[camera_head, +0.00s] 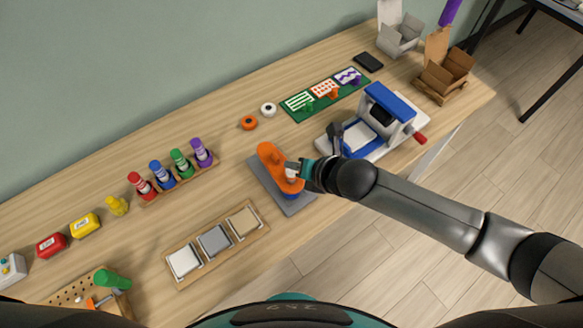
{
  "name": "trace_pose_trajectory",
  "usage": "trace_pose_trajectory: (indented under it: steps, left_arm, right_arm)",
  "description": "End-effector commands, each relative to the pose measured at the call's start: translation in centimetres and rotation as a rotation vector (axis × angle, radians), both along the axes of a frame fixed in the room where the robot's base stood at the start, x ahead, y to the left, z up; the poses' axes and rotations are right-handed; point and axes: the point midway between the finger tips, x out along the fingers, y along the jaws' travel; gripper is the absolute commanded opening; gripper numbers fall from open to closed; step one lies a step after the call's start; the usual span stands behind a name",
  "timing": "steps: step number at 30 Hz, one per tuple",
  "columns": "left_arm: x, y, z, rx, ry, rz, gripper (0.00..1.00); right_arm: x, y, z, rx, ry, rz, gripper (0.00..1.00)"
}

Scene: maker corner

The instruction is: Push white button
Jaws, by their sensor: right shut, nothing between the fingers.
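My right gripper (297,170) is shut and empty. It reaches in from the right and is at the front end of an orange device (269,154) with a blue lower part. The device stands on a grey base plate (265,177). A small pale patch shows at my fingertips on the device's front end. I cannot tell whether it is the white button or part of my gripper, nor whether the fingers touch the device. A white box (12,270) with small coloured parts on top stands at the left edge, partly cut off. My left gripper is not in view.
A blue and white machine (373,126) with a red knob stands right of the device. A wooden tray (229,224) with white, grey and tan squares lies left of it. Coloured bottles in a wooden rack (176,184) stand behind. The table's front edge is close.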

Motion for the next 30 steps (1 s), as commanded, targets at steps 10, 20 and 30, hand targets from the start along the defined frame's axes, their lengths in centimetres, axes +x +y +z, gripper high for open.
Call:
trace_pose_trajectory:
  steps: [10, 20, 30]
  left_arm:
    - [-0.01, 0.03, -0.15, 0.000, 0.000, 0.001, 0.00]
    - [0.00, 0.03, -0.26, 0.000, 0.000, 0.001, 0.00]
    - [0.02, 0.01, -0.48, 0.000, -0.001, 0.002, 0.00]
  right_arm:
    - [0.01, 0.03, -0.58, 0.001, 0.000, 0.001, 0.00]
    - [0.02, 0.02, -0.75, 0.001, 0.000, 0.001, 0.00]
    - [0.02, 0.02, -1.16, 0.000, 0.000, 0.000, 0.00]
